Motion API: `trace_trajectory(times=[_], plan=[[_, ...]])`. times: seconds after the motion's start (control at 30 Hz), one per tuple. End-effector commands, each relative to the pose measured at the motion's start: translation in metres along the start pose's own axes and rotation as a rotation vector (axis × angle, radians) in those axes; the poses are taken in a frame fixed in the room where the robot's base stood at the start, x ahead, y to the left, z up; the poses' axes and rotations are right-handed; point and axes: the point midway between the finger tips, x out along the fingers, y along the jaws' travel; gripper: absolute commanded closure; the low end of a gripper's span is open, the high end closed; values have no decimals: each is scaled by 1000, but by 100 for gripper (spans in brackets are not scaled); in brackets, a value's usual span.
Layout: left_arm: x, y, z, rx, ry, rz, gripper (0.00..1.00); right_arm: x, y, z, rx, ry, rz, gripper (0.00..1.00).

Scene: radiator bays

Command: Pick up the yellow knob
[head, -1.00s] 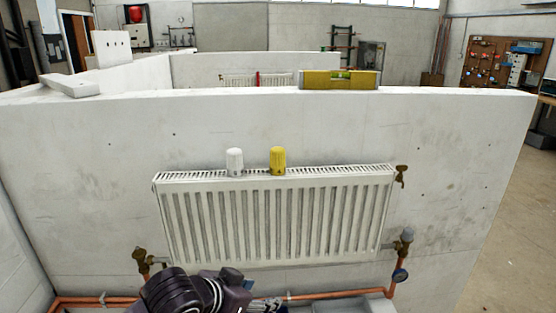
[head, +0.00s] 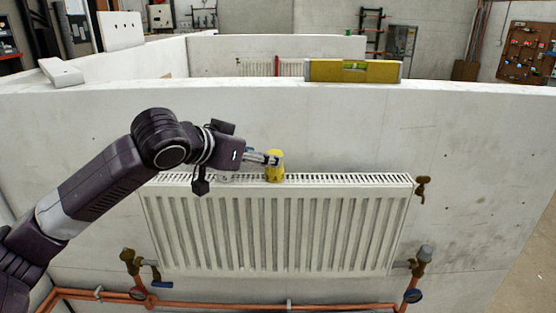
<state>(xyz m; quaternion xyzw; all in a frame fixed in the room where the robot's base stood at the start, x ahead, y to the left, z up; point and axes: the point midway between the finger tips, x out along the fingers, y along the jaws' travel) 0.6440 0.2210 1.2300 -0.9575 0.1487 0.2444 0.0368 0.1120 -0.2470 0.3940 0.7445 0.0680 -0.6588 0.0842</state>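The yellow knob (head: 275,168) stands upright on the top grille of the white radiator (head: 285,232), left of its middle. My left gripper (head: 268,158) reaches in from the left, with its fingers at the upper left side of the knob. The picture is too small to tell whether the fingers are around it or only beside it, or how far apart they are. The white knob is mostly hidden behind my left arm; a small part may show below the gripper. My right gripper is not in view.
A yellow spirit level (head: 354,71) lies on top of the white partition wall (head: 480,150) behind the radiator. Brass valves (head: 422,260) and copper pipes (head: 230,305) run at the radiator's sides and below. The grille right of the yellow knob is clear.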

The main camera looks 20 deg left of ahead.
Motion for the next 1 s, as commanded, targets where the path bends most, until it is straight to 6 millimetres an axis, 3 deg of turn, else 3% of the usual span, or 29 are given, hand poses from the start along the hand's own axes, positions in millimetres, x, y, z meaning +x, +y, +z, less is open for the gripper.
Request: trace_trajectory(times=[0.1, 0.23, 0.4, 0.53, 0.67, 1.0], plan=[[13, 2, -2, 0, -2, 2, 49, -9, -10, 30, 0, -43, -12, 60], [32, 5, -4, 1, -2, 2, 49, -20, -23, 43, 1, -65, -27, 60], [54, 5, -1, 2, -1, 1, 49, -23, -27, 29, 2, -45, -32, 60], [58, 5, 0, 3, 1, 2, 49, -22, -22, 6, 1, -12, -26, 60], [58, 5, 0, 3, 1, 1, 49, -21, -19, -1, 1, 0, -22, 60], [58, 5, 0, 3, 1, 1, 84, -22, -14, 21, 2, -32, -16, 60]])
